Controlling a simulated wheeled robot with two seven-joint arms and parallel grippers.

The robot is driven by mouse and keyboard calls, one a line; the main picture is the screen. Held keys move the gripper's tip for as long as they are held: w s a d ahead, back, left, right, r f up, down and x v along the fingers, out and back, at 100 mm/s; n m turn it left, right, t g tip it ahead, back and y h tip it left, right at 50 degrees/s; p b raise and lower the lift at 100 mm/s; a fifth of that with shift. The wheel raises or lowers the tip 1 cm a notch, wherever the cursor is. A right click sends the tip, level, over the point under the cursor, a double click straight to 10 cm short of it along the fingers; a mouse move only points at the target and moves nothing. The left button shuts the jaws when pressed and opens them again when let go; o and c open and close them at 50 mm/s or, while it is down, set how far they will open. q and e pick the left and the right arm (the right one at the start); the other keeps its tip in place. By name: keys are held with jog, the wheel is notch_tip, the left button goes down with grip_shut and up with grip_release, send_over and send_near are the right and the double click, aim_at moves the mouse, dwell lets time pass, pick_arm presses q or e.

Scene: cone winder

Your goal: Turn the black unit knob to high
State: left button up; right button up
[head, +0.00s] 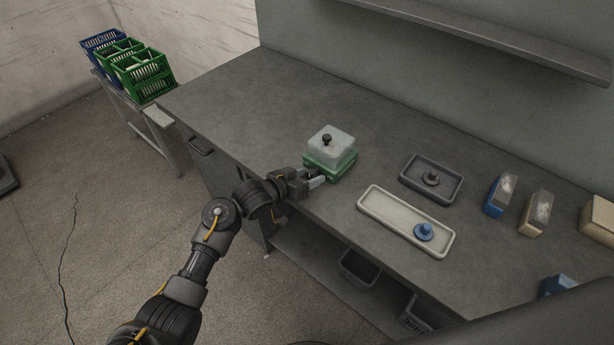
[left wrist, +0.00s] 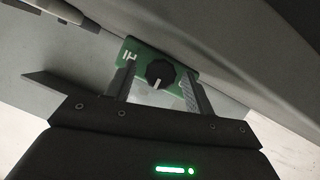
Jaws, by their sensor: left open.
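The black knob (left wrist: 160,74) sits on the face of a green unit (left wrist: 133,52) in the left wrist view. A small pale mark shows near the knob's lower edge, and white markings lie left of it on the green face. In the head view the green unit (head: 318,170) stands near the table's front edge under a clear cover (head: 331,147) topped by a small black handle. My left gripper (head: 318,177) is at the unit's front; its open fingers (left wrist: 157,90) lie either side of the knob, and contact cannot be told. My right gripper is out of view.
A pale tray (head: 385,215) with a blue knobbed piece (head: 424,232) and a dark tray (head: 410,172) lie to the right. Several small boxes (head: 535,213) stand farther right. A wall shelf (head: 490,35) hangs above the back. The table's left part is clear.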

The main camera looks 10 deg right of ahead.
pick_arm(q)
jog(key=c, duration=1)
jog(key=shift+o, duration=0.2)
jog(key=shift+d, duration=0.1)
jog(key=shift+s+m+t+y, duration=0.15)
jog(key=shift+m+t+y, duration=0.45)
jog(key=shift+m, duration=0.5)
jog(key=shift+d+m+t+y+b, duration=0.15)
jog(key=shift+m+t+y+b, duration=0.25)
jog(key=shift+m+t+b, duration=0.55)
jog(key=shift+s+m, duration=0.1)
jog(key=shift+m, duration=0.25)
jog(key=shift+g, duration=0.25)
